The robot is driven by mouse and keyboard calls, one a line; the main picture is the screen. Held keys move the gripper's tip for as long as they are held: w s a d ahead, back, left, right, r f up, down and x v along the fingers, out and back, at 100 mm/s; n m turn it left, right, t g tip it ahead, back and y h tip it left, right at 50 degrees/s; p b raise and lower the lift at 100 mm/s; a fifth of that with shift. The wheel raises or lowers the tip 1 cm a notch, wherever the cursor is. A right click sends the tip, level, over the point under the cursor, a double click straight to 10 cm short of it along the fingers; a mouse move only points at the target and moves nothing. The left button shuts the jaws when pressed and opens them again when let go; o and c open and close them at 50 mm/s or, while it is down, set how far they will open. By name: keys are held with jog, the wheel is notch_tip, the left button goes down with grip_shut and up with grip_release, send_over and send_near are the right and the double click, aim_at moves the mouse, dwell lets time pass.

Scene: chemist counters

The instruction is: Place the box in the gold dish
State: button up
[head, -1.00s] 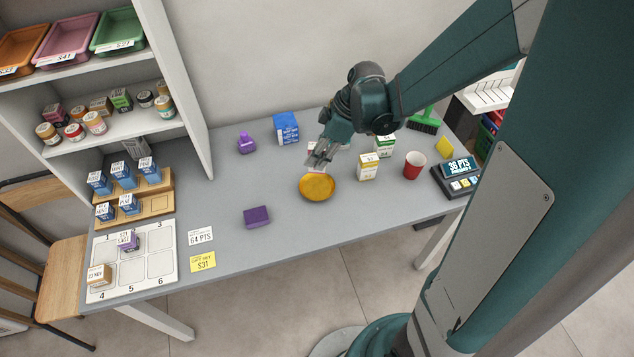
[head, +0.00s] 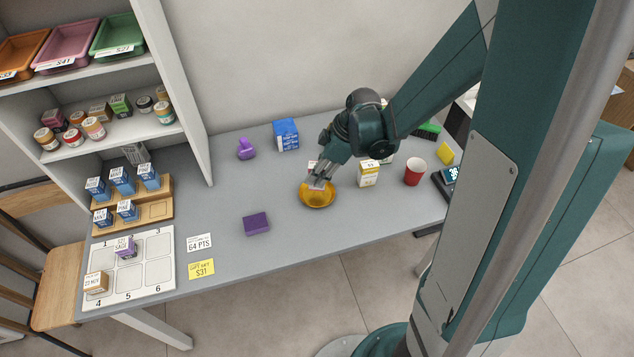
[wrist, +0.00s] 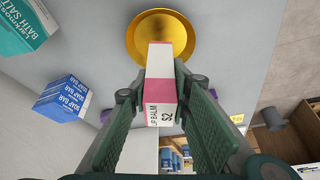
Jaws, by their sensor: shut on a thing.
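The gold dish (head: 318,203) is on the grey counter near its middle. My gripper (head: 317,180) is at the dish's back edge in the head view. It is shut on a small pink and white lip balm box (wrist: 160,75) marked S2. In the wrist view the box sits between the two fingers, and its far end overlaps the gold dish (wrist: 140,40). I cannot tell whether the box touches the dish. In the head view my gripper hides most of the box.
A white and yellow box (head: 368,174) and a red cup (head: 414,171) stand right of the dish. A purple box (head: 256,224) lies front left. A blue box (head: 286,134) and a purple bottle (head: 246,149) stand behind. Free counter lies left of the dish.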

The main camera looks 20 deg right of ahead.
jog(key=shift+f, duration=0.1)
jog(key=shift+f+b, duration=0.4)
jog(key=shift+f, duration=1.55)
jog(key=shift+f, duration=0.2)
jog(key=o, duration=0.9)
jog(key=shift+r, duration=0.25)
jog(key=shift+p+v, duration=1.05)
jog(key=shift+v, duration=4.9)
jog(key=shift+r, duration=0.1)
